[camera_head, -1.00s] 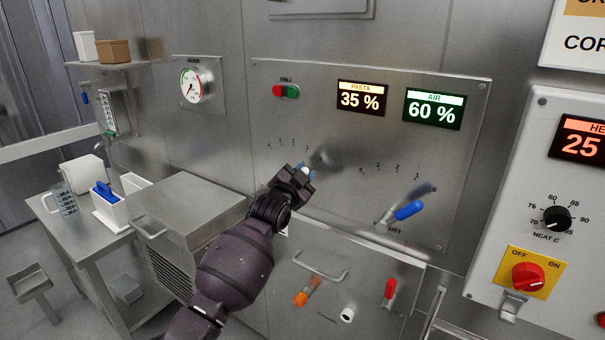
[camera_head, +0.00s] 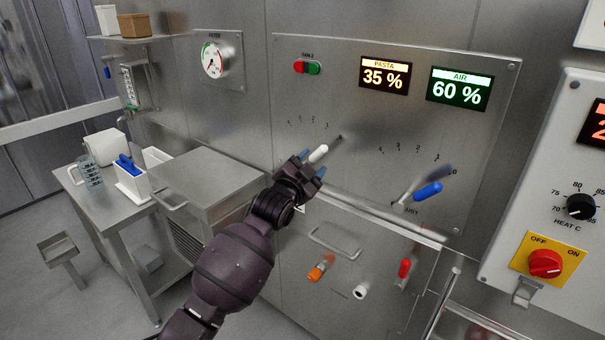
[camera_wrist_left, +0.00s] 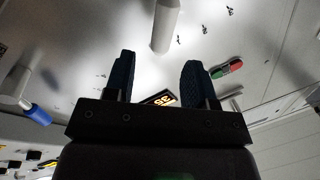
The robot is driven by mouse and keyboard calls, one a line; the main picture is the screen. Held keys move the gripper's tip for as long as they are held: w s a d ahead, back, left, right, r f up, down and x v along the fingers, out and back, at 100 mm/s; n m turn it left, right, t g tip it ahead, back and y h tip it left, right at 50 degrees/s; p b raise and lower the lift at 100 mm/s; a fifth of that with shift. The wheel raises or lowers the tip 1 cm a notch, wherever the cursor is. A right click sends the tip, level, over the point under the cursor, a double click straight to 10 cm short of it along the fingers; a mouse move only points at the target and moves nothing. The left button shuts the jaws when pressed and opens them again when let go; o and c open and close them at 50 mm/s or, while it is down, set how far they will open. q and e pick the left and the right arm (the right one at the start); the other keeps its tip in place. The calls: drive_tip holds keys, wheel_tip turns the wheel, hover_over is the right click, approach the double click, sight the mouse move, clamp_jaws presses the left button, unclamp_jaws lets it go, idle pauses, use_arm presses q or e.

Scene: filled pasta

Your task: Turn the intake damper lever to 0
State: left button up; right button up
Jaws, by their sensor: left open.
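The intake damper lever has a white handle (camera_head: 318,153), which shows at the tip of my left gripper (camera_head: 312,164) in the head view. The gripper is open, with its blue fingertips on either side of the handle. In the left wrist view the white handle (camera_wrist_left: 165,25) stands just beyond the open fingers (camera_wrist_left: 158,80); contact cannot be told. The lever's base is hidden behind my gripper. Scale marks (camera_head: 308,122) run above the handle; the exact reading is unclear. My right gripper is not in view.
A second lever with a blue handle (camera_head: 428,191) sits to the right on the same steel panel (camera_head: 500,140), pointing toward its 0. Red and green buttons (camera_head: 307,67) and two displays are above. A steel box (camera_head: 205,180) stands left of my arm.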

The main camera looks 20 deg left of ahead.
use_arm(q)
drive_tip(key=v, duration=0.4)
drive_tip(key=shift+s, duration=0.2)
idle(0.3)
drive_tip(key=s+a+f+n+g+y, duration=0.1)
drive_tip(key=s+a+f+n+g, duration=0.1)
drive_tip(key=s+f, duration=0.8)
drive_tip(key=s+a+f+n+g+y, duration=0.1)
drive_tip(key=s+a+f+n+g, duration=0.2)
drive_tip(key=s+f, duration=0.7)
drive_tip(key=s+a+f+n+g+y, duration=0.2)
drive_tip(key=s+a+f+n, duration=0.1)
drive_tip(key=s+f, duration=0.8)
drive_tip(key=s+n, duration=0.1)
drive_tip(key=s, duration=0.4)
drive_tip(key=shift+g, duration=0.3)
